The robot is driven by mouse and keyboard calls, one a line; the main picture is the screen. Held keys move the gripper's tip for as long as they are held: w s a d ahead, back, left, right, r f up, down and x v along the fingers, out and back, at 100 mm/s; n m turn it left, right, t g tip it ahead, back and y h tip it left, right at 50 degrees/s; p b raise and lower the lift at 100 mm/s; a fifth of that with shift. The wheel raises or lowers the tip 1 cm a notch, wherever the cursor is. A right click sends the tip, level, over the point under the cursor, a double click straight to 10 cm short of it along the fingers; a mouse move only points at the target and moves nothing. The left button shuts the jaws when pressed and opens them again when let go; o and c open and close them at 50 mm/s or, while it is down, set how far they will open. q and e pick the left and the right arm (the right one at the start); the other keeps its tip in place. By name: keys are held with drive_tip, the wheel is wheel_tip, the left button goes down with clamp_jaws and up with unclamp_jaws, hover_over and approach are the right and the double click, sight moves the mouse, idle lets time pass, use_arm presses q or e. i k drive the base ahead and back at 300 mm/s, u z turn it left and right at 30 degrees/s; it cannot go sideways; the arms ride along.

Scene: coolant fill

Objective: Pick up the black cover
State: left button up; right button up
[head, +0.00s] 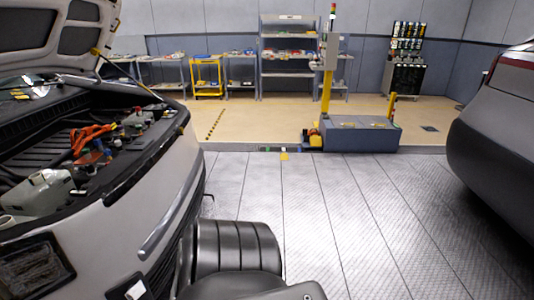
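I cannot pick out the black cover for certain. The open engine bay of the white car (110,235) at the left holds several dark parts, and none is clearly a separate cover. A pale grey reservoir-like part (42,190) sits at the near left of the bay. Orange cables (90,137) lie near its middle. No fingers of either gripper show. Dark rounded, ribbed parts at the bottom centre look like my own arm and hide some of the floor and the car's front.
The raised hood (62,28) hangs over the bay. The grey plated floor (330,215) between the cars is clear. Behind are a yellow-posted machine (358,136), a yellow cart (206,76) and shelves (288,58).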

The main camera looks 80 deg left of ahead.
sight(76, 197)
drive_tip(key=u, duration=2.3)
drive_tip(key=i, duration=3.9)
drive_tip(key=u, duration=1.45)
